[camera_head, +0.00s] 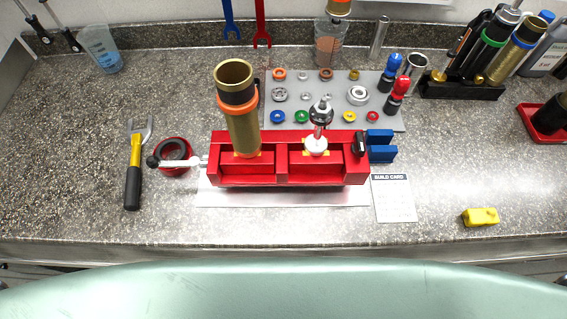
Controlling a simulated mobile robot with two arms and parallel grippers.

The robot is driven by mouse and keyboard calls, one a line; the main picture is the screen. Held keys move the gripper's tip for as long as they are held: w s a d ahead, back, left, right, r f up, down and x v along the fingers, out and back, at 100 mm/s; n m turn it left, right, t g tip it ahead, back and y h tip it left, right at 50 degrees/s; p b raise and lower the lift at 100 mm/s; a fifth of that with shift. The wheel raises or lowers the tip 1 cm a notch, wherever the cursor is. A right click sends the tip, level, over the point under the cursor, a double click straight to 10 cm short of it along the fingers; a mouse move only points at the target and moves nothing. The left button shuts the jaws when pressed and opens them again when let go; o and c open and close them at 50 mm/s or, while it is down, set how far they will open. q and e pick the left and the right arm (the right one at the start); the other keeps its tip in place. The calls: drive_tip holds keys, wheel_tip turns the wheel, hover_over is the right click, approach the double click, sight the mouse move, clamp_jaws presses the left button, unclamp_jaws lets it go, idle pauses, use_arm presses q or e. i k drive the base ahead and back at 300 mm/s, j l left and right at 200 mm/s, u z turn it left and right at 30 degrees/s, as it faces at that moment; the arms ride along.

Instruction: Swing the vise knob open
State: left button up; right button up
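A red vise (287,180) sits on a white sheet in the middle of the counter. A pale rod (182,163) sticks out from its left end and finishes in a black ball knob (153,162). A small black knob (360,146) also stands on top at its right end; I cannot tell which one is the vise knob. A brass cylinder with an orange ring (244,132) stands upright in the left bay. A shaft with a white base (317,142) stands in the right bay. Neither of my grippers shows.
A black and yellow tool (133,180) and a red round dish (174,150) lie left of the vise. A grey parts tray (342,122) is behind it.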

sight(358, 148)
drive_tip(key=k+l+u, duration=0.25)
drive_tip(key=k, duration=0.4)
drive_tip(key=k+l+u, duration=0.1)
drive_tip(key=k+u, duration=0.2)
drive_tip(key=k, duration=0.35)
